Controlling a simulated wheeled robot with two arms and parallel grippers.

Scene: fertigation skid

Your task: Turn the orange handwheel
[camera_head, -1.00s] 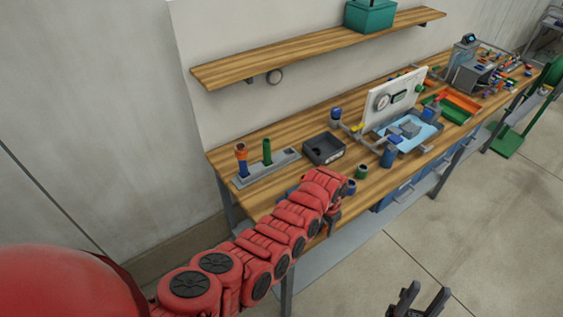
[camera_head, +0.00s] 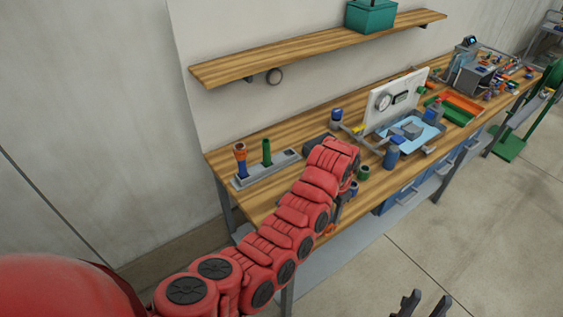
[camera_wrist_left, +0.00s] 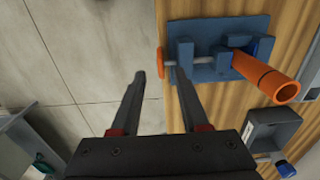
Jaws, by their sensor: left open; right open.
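I cannot make out an orange handwheel for certain in either view. The left wrist view shows an orange pipe (camera_wrist_left: 266,77) held in a blue vise (camera_wrist_left: 212,35) with a grey screw and round end (camera_wrist_left: 161,57) toward the bench edge. My left gripper (camera_wrist_left: 159,75) is open and empty, its fingers pointing toward the bench edge beside the vise screw. In the head view my red left arm hides most of the vise area, and a small orange piece (camera_head: 329,229) shows below its wrist. My right gripper (camera_head: 426,300) is open at the bottom edge, away from the bench.
A white gauge panel (camera_head: 397,100) stands behind a blue tray (camera_head: 427,133) on the wooden bench. A dark bin (camera_wrist_left: 274,130), a blue cup (camera_head: 391,159), a green cup (camera_head: 364,173) and a grey holder (camera_head: 284,163) are nearby. The floor in front is clear.

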